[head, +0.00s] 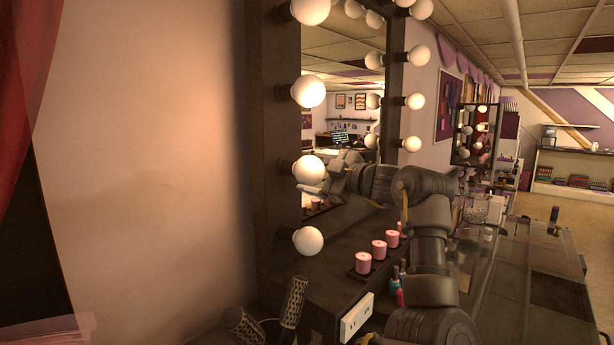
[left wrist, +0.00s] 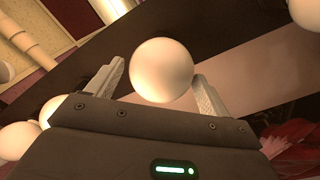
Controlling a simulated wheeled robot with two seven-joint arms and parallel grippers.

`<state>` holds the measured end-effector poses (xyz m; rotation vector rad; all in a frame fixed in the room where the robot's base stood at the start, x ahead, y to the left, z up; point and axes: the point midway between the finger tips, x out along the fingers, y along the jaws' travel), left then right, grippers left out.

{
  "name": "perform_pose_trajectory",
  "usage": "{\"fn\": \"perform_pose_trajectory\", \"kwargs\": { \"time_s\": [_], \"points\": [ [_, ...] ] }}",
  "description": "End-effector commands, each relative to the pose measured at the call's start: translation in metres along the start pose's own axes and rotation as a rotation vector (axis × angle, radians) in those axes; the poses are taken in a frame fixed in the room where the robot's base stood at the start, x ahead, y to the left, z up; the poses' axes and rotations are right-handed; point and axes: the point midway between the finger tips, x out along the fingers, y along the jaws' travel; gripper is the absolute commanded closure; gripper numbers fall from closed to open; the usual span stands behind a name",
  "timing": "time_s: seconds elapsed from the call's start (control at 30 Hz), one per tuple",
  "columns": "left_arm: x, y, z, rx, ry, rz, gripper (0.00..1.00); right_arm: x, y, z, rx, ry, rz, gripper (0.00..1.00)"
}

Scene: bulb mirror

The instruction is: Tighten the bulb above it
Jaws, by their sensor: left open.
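A round white bulb (head: 309,169) sits in its socket on the left side of the dark mirror frame (head: 262,120), third from the top in the head view. My left gripper (head: 322,174) is open at this bulb. In the left wrist view the bulb (left wrist: 161,70) lies between the two open fingers of my left gripper (left wrist: 160,76). A gap shows at the left finger; the right finger looks very close, and I cannot tell whether it touches. Another bulb (head: 308,240) sits directly below on the same frame. My right gripper is not in view.
More bulbs (head: 308,91) line the frame above. Pink candles (head: 379,249) stand on a tray on the dark counter below. A white outlet box (head: 355,317), colored bottles (head: 397,290) and a patterned cylindrical item (head: 294,300) are nearer. The wall to the left is clear.

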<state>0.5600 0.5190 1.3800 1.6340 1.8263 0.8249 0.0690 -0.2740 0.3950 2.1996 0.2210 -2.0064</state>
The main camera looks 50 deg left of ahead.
Motion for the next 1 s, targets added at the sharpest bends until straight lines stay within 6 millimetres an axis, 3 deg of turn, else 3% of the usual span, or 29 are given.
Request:
{"fn": "perform_pose_trajectory", "kwargs": {
  "time_s": [0.17,0.6,0.9,1.0],
  "points": [
    [0.0,-0.001,0.001,-0.031,0.0,0.0,0.2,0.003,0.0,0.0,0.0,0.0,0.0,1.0],
    [0.0,-0.002,0.001,-0.37,0.0,0.0,0.2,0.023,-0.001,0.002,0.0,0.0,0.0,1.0],
    [0.0,-0.001,0.0,-0.401,0.0,0.0,0.2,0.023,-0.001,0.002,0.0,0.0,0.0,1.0],
    [0.0,-0.001,0.0,-0.4,0.0,0.0,0.31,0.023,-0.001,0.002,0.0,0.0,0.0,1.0]
  ]
}}
